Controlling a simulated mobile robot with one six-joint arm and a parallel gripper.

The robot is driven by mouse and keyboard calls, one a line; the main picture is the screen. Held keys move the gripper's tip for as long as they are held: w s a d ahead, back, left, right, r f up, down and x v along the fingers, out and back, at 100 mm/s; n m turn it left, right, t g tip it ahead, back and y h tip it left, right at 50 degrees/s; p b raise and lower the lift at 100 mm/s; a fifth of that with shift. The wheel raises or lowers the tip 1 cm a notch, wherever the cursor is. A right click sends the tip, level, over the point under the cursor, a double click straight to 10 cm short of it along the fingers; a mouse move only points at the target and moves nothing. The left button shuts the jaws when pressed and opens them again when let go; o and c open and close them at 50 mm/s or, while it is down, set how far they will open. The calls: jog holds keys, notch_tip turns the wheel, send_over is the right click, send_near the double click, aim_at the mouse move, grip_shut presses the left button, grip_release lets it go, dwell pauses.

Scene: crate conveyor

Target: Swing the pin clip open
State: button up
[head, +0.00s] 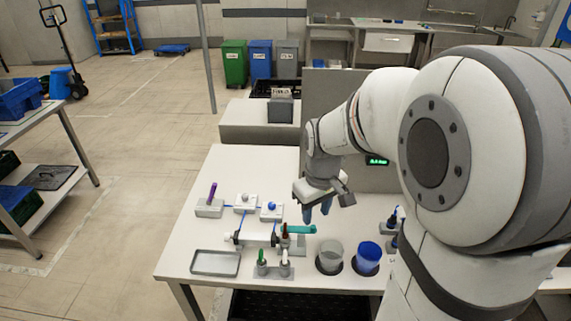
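My gripper (317,210) hangs above the white table (190,225), pointing down.
The table's left edge is clear.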

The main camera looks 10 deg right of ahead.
jog(key=n+g+p, duration=0.1)
jog(key=n+p, duration=0.1)
send_over(313, 226)
notch_tip(313, 226, down, 3)
jog(key=shift+s+f, duration=0.1)
jog(key=shift+s, duration=0.05)
jog(key=shift+f+p, duration=0.3)
jog(key=shift+f, duration=3.65)
jog(key=shift+c, duration=0.3)
grip_shut()
